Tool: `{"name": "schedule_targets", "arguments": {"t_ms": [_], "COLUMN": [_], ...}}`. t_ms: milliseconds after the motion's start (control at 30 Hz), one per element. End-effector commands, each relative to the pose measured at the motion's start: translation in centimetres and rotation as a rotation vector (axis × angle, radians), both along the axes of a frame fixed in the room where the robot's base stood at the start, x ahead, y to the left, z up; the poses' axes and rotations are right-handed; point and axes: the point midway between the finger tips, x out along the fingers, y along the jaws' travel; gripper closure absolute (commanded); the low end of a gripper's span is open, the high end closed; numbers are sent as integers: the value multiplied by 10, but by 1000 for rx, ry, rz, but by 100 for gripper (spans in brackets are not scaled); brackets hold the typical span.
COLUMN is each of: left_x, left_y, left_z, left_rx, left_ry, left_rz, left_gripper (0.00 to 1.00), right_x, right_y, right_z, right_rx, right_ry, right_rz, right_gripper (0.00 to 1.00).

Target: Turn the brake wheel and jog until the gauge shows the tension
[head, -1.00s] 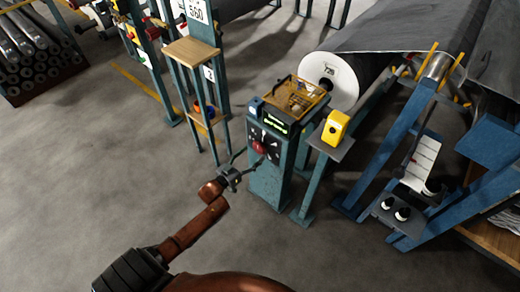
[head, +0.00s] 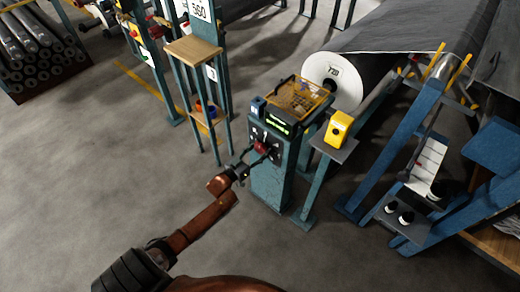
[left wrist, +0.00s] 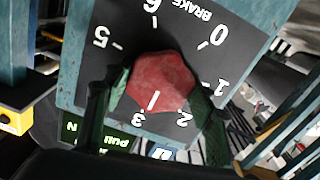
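The brake wheel is a red faceted knob (left wrist: 160,80) on a black dial (left wrist: 95,75) marked BRAKE with white numbers. Its white mark points between 2 and 3, closer to 3. It also shows in the head view on the front of a teal console (head: 270,185). My left gripper (left wrist: 162,98) has one finger on each side of the knob, seemingly pressed against it. A yellow box with a pale button (head: 339,128), perhaps the jog control, stands right of the console. A white scale (head: 424,165) with lines, perhaps the gauge, is on the blue frame. My right gripper is out of view.
A wooden-shelved stand (head: 193,49) is to the left. Floor in front is clear.

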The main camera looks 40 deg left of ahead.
Motion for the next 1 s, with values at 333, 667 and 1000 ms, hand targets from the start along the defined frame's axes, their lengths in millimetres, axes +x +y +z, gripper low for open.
{"name": "schedule_targets", "arguments": {"t_ms": [333,667,1000], "left_x": [0,0,0], "left_y": [0,0,0], "left_z": [0,1,1], "left_rx": [0,68,317], "left_ry": [0,-5,-26], "left_rz": [0,1,1], "left_gripper": [74,74,74], "right_x": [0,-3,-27], "right_y": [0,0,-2], "right_z": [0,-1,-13], "right_rx": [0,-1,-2], "right_ry": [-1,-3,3], "right_rz": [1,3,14], "right_gripper": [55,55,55]}}
